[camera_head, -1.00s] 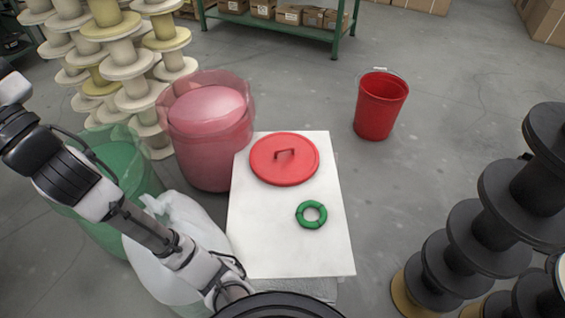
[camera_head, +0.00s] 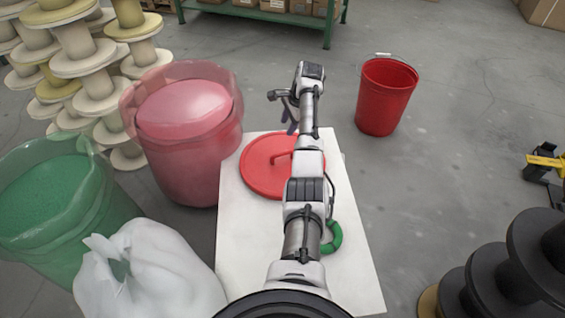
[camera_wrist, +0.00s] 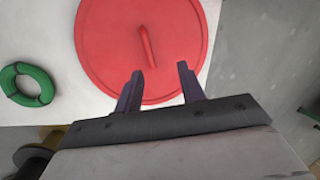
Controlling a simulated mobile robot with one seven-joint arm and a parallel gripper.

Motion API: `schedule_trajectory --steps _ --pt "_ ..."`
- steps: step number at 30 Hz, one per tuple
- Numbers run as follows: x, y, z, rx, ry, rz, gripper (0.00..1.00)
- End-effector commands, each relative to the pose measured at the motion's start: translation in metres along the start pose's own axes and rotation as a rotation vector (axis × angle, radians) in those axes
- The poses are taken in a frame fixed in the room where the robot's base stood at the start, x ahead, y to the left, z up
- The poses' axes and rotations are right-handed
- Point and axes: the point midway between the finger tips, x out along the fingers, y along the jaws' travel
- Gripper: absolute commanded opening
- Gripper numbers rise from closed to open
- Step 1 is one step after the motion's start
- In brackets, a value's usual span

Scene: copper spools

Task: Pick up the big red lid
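The big red lid (camera_head: 262,168) lies flat on the white table (camera_head: 236,240), with its bar handle on top. My arm crosses in front of its right part in the head view. In the wrist view the lid (camera_wrist: 110,50) fills the upper middle, and its handle (camera_wrist: 147,47) shows whole. My gripper (camera_wrist: 160,72) is open and empty; its two dark fingers overlap the lid's near edge, below the handle in the picture. In the head view my gripper (camera_head: 290,118) is above the lid's far right part, apart from the handle.
A green ring (camera_head: 333,238) lies on the table, partly behind my arm. A red bucket (camera_head: 385,98) stands on the floor to the right. Pink (camera_head: 190,150) and green (camera_head: 50,215) drums and a white bag (camera_head: 150,275) stand left. Black spools (camera_head: 500,270) stand at right.

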Motion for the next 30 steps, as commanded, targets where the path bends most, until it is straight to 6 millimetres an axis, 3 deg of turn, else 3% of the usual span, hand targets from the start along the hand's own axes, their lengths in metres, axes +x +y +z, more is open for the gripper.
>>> schedule_trajectory --steps 3,6,15,23,30 --pt "0.009 0.017 -0.009 0.061 -0.038 0.054 0.39" --pt "0.022 0.022 -0.01 0.073 -0.047 0.068 0.39" --pt "0.08 0.025 -0.008 0.071 -0.045 0.065 0.39" --pt "0.099 0.027 -0.007 0.07 -0.043 0.064 0.39" --pt "0.135 0.032 -0.008 0.069 -0.044 0.065 0.39"
